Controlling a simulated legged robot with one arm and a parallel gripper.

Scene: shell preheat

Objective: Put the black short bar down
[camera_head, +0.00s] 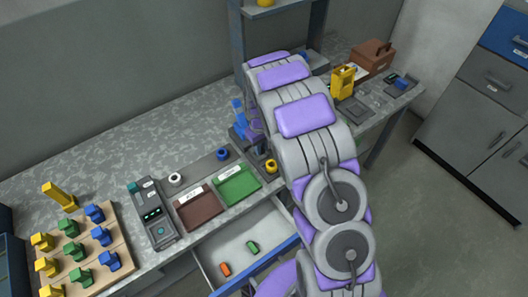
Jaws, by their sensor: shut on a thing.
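My arm, purple and grey, fills the middle right of the head view and hides much of what is behind it. My gripper (254,123) shows only in part as purple pieces left of the arm, over the bench by a blue upright fixture (239,116). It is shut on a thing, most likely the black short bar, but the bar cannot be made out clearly. Brown (198,208) and green (237,185) labelled trays lie at the bench's front edge, left of the arm, and look empty.
A grey device (153,214) stands left of the trays. A wooden board (85,250) holds several coloured blocks. An open drawer (215,254) below the trays holds an orange and a green piece. A yellow device (343,81) and brown box (372,58) stand right.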

